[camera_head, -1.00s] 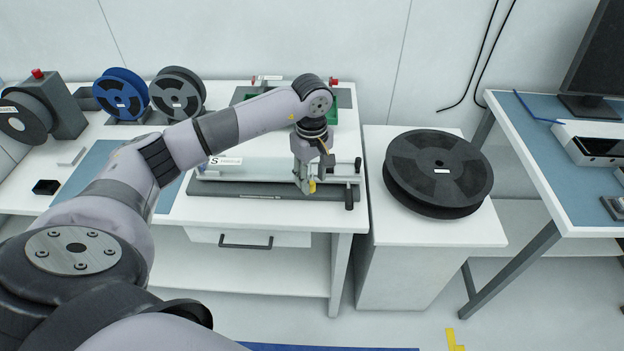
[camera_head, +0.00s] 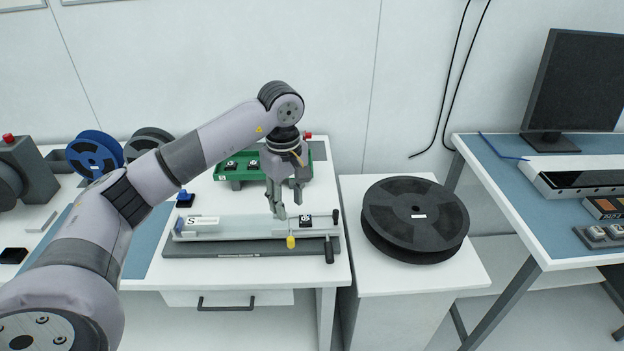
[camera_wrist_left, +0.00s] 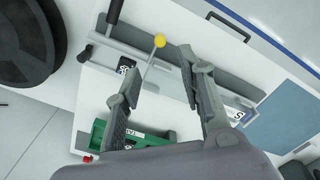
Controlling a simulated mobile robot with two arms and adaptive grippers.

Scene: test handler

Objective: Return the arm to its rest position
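My left arm reaches in from the left in the head view. Its gripper (camera_head: 285,204) points down above the right part of a long grey test fixture (camera_head: 240,248) marked "S". In the left wrist view the two fingers (camera_wrist_left: 156,72) are spread apart with nothing held between them. A lever with a yellow knob (camera_head: 291,242) stands on the fixture just below the fingers; the knob also shows in the left wrist view (camera_wrist_left: 160,41), apart from the fingers. A small black chip part (camera_head: 305,220) sits on the fixture's right part. My right gripper is not in view.
A green tray (camera_head: 229,185) with dark parts stands behind the fixture. A large black reel (camera_head: 415,240) lies on the white cabinet to the right. Blue (camera_head: 92,152) and grey reels stand at the left. A monitor (camera_head: 575,85) is on the right table.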

